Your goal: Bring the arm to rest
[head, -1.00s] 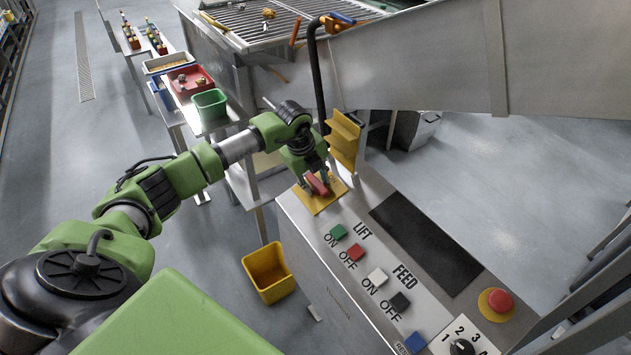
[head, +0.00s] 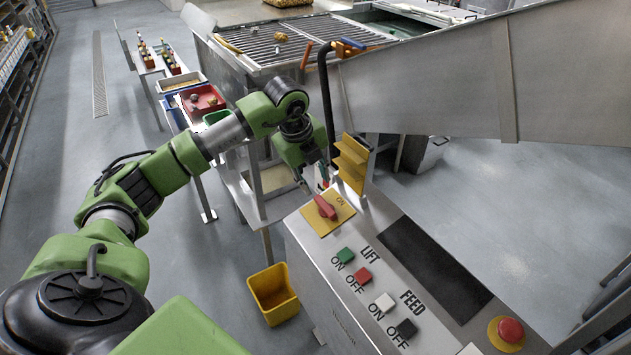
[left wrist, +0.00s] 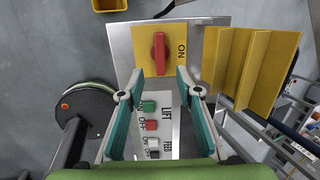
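My left gripper (head: 313,184) is open and empty. It hangs above and a little behind the red rotary switch (head: 325,207) on its yellow plate (head: 340,211), at the far end of the control panel (head: 352,258). In the left wrist view the two teal-lined fingers (left wrist: 153,88) stand wide apart. The switch handle (left wrist: 160,54) shows beyond the fingertips, clear of both, with the word ON beside it. My right gripper is not in view.
A folded yellow guard (head: 350,164) stands beside the switch plate, close to the gripper. A black bent pipe (head: 326,95) rises behind it. The panel carries LIFT and FEED buttons and a red stop button (head: 510,330). A yellow bin (head: 273,293) stands on the floor at left.

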